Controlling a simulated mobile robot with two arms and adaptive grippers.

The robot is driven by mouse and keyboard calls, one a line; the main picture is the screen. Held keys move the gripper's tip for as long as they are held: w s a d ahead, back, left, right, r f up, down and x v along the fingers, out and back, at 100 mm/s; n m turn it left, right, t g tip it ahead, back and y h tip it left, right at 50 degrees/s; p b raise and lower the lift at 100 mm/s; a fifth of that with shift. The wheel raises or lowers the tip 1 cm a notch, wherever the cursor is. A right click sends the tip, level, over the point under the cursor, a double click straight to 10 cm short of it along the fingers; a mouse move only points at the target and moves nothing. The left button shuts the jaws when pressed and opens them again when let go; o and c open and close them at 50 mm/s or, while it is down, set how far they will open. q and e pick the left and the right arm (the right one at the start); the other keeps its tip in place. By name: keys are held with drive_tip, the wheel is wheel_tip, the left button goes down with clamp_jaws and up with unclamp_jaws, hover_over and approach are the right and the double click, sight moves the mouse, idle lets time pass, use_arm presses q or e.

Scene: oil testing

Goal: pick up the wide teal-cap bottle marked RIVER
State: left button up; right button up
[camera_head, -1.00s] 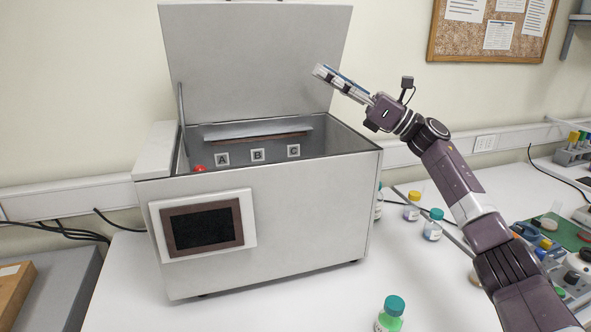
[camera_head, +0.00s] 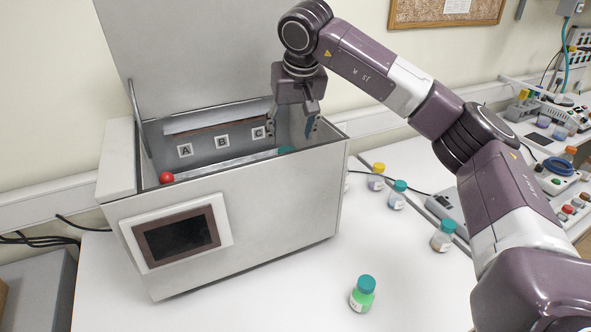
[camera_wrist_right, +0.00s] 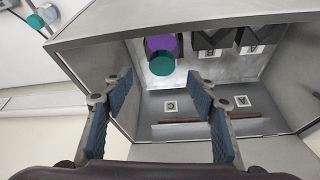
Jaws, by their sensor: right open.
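A teal cap (camera_head: 286,150) shows inside the open grey machine (camera_head: 245,205), near the C mark. In the right wrist view its teal cap (camera_wrist_right: 161,63) sits over a purple body (camera_wrist_right: 154,43); no marking is readable. My right gripper (camera_head: 292,127) points down over the machine's right end, above this bottle. In the right wrist view the gripper (camera_wrist_right: 160,82) is open and empty, with the cap beyond its fingertips. Other teal-cap bottles stand on the table: a green one (camera_head: 362,295), one behind (camera_head: 397,196) and one at right (camera_head: 442,237). I cannot read RIVER on any. My left gripper is out of view.
The machine's walls surround the bottle, and its raised lid (camera_head: 190,60) stands behind. A red knob (camera_head: 166,177) is at its left end. Black holders (camera_wrist_right: 228,38) sit beside the purple bottle. A yellow-cap bottle (camera_head: 377,178) stands on the table. The front table is mostly clear.

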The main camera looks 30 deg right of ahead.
sight(287, 151)
drive_tip(key=p+x, duration=0.3)
drive_tip(key=x, duration=0.4)
drive_tip(key=shift+w+a+p, duration=0.1)
drive_tip(key=shift+w+p, duration=0.05)
drive_tip(key=shift+p, duration=0.25)
drive_tip(key=shift+w+f, duration=0.15)
drive_tip(key=shift+f, duration=0.25)
drive_tip(key=shift+c, duration=0.7)
clamp_jaws()
drive_tip(key=shift+r, duration=0.1)
